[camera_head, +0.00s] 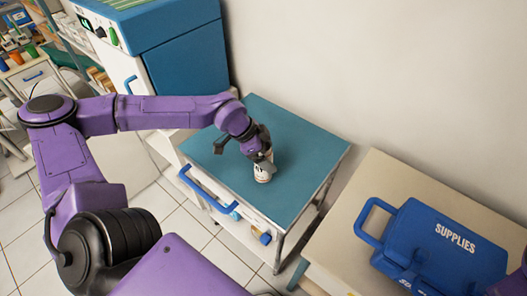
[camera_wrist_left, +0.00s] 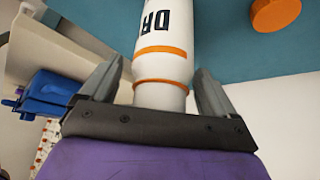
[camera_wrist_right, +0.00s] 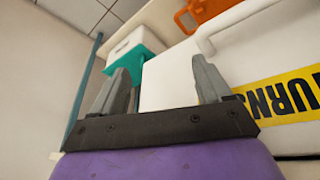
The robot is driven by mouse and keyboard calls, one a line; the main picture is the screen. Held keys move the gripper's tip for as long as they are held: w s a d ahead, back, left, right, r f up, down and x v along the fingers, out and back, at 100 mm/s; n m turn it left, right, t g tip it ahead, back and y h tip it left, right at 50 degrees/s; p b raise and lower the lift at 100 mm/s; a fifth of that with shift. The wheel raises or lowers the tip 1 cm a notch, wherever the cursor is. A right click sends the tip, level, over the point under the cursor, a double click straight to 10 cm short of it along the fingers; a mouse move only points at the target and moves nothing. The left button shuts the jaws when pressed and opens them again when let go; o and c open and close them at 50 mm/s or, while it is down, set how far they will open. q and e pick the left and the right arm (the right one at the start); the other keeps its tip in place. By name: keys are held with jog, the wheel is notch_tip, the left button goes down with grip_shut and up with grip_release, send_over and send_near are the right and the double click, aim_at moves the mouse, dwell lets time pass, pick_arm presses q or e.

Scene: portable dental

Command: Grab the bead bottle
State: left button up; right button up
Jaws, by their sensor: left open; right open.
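A white bottle with orange bands and dark lettering, which I take as the bead bottle (camera_wrist_left: 162,60), stands on the teal cabinet top. It also shows in the head view (camera_head: 264,174), partly hidden by my left gripper (camera_head: 262,158). In the left wrist view the bottle lies between the two open fingers of my left gripper (camera_wrist_left: 160,88), with a gap on each side. My right gripper (camera_wrist_right: 160,90) is open and empty in the right wrist view.
The teal cabinet top (camera_head: 300,150) is otherwise clear in the head view. A blue supplies case (camera_head: 440,245) lies on a table at right. A blue and white machine (camera_head: 180,50) stands behind left. An orange round thing (camera_wrist_left: 275,14) shows near the bottle.

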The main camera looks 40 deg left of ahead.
pick_arm(q)
jog(key=shift+a, duration=0.1)
jog(key=c, duration=1.7)
grip_shut()
jog(key=shift+r, duration=0.15)
